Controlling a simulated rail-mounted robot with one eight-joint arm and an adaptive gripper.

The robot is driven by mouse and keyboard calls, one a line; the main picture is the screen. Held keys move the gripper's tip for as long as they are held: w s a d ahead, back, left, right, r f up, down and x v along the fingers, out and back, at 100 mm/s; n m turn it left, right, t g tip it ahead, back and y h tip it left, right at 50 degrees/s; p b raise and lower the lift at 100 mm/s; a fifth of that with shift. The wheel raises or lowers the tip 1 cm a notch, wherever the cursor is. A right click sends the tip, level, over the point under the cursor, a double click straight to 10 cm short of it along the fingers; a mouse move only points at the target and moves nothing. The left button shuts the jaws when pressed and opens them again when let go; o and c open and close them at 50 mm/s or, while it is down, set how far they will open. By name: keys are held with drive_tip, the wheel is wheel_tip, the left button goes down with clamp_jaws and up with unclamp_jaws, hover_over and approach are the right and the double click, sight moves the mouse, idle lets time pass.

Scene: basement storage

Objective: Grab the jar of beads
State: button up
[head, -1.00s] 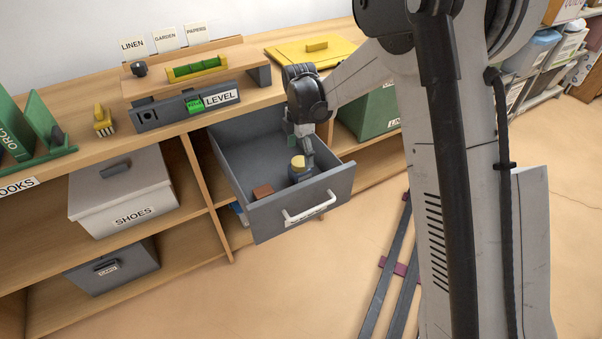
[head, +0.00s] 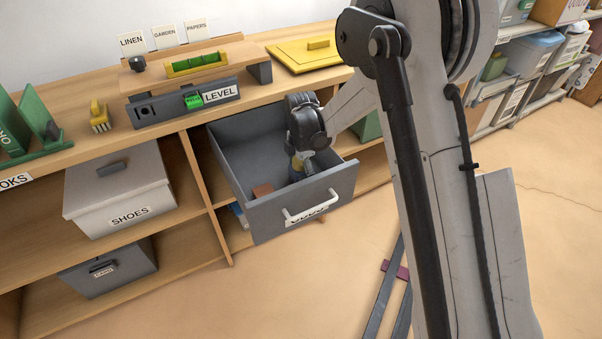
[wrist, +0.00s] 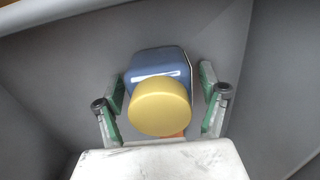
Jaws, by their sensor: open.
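The jar has a round yellow lid and a blue body in the wrist view (wrist: 160,106). My gripper (wrist: 163,100) is open, with one green-padded finger on the left of the jar and one on the right. Gaps show between the fingers and the jar. In the head view my gripper reaches down into the drawer and hides most of the jar.
A level (head: 183,101) and a yellow lid-like board (head: 310,54) rest on the shelf top above. A shoe box (head: 120,188) stands left on the shelf.

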drive_tip(key=c, duration=1.6)
drive_tip(key=shift+r, duration=0.1)
drive_tip(key=shift+c, duration=0.2)
